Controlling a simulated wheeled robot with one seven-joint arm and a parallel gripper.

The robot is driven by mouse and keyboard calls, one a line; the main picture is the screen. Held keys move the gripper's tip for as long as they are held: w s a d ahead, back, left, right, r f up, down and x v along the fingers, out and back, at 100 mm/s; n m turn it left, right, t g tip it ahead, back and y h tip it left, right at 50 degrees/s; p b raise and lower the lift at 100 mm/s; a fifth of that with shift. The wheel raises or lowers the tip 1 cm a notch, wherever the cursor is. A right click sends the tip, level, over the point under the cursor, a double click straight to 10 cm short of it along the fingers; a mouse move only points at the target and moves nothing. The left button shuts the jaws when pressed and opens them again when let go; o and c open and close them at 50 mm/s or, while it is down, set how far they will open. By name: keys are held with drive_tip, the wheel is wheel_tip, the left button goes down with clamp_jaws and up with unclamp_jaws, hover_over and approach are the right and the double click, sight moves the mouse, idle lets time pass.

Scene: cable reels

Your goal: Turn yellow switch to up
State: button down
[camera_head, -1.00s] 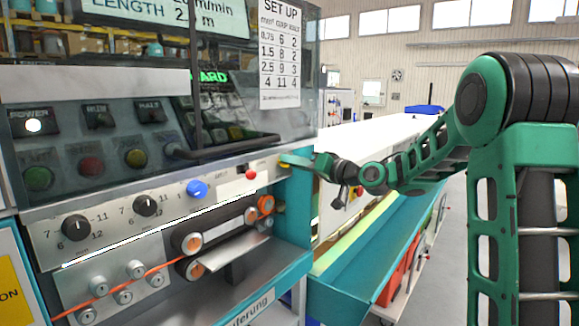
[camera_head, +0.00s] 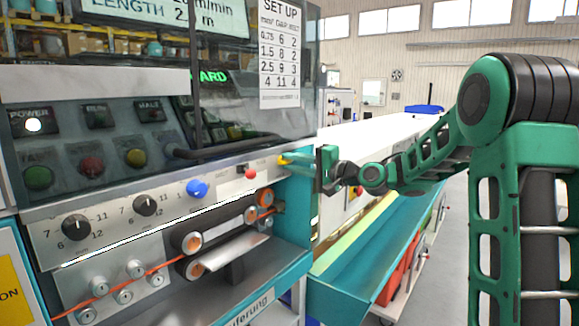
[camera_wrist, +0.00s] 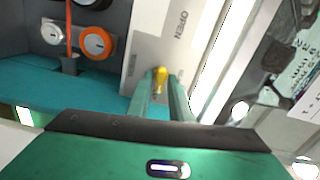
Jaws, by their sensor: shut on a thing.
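The yellow switch (camera_head: 282,161) is on the right end of the machine's front panel, right of the red knob. In the wrist view its yellow knob (camera_wrist: 161,74) shows at the ends of my two green fingers, next to the OPEN label. My gripper (camera_head: 287,159) reaches it from the right and is shut on it. In the wrist view the fingertips (camera_wrist: 162,84) stand on either side of the knob and hide part of it. I cannot tell clearly which way the switch points.
A red knob (camera_head: 250,173), a blue knob (camera_head: 197,188) and black dials (camera_head: 145,205) are on the panel to the left. Belt rollers (camera_head: 193,242) and an orange cable (camera_head: 160,267) lie below. A teal trough (camera_head: 375,250) runs along the right.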

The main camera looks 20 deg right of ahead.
drive_tip(key=shift+d+f+m, duration=0.15)
drive_tip(key=shift+f+m, duration=0.05)
drive_tip(key=shift+m, duration=0.4)
drive_tip(key=c, duration=1.8)
unclamp_jaws()
drive_tip(key=shift+c, duration=0.2)
drive_tip(key=shift+s+d+r, duration=0.1)
drive_tip(key=shift+s+d, duration=0.15)
drive_tip(key=shift+s, duration=0.05)
drive_tip(key=v, duration=1)
